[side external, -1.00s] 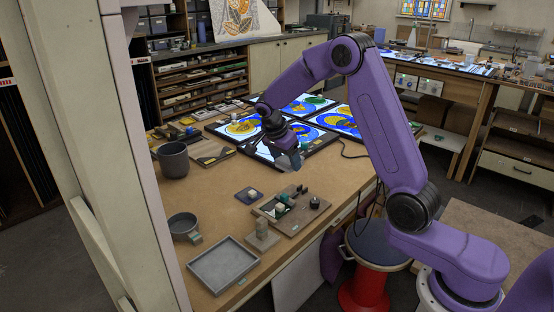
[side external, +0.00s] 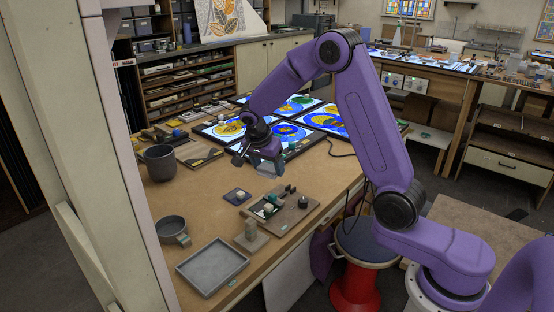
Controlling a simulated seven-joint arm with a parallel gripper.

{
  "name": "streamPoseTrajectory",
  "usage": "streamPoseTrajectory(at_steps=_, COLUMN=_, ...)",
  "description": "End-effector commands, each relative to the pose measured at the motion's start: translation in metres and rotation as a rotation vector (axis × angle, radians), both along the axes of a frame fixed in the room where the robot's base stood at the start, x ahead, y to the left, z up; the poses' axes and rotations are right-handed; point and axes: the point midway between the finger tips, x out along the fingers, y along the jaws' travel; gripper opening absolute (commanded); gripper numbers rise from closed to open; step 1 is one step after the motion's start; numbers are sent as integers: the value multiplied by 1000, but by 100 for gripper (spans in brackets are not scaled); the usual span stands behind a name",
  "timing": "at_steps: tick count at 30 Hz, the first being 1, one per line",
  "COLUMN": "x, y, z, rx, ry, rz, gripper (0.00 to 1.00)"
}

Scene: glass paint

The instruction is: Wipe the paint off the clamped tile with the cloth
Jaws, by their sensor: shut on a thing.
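My gripper (side external: 243,158) hangs over the worktable (side external: 205,200), just in front of the lit glass panels. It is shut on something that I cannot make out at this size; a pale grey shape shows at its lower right. A wooden board (side external: 286,221) lies in front of and below my gripper, apart from it. On the board are a small green and white piece (side external: 266,209), dark clamp-like parts (side external: 286,190) and a black knob (side external: 303,202). The piece may be the tile, but its paint is too small to tell. I cannot identify the cloth with certainty.
Several lit blue and yellow glass panels (side external: 287,134) lie behind my gripper.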

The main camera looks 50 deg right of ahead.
Motion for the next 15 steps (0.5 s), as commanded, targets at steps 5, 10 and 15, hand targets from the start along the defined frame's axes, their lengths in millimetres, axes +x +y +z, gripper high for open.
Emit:
streamPoseTrajectory(at_steps=5, x=13, y=46, z=-22, rx=-1, ry=5, rz=332, gripper=43)
streamPoseTrajectory(at_steps=10, x=18, y=73, z=-34, rx=-1, ry=2, rz=523, gripper=43)
streamPoseTrajectory(at_steps=15, x=18, y=79, z=-48, rx=-1, ry=5, rz=570, gripper=43)
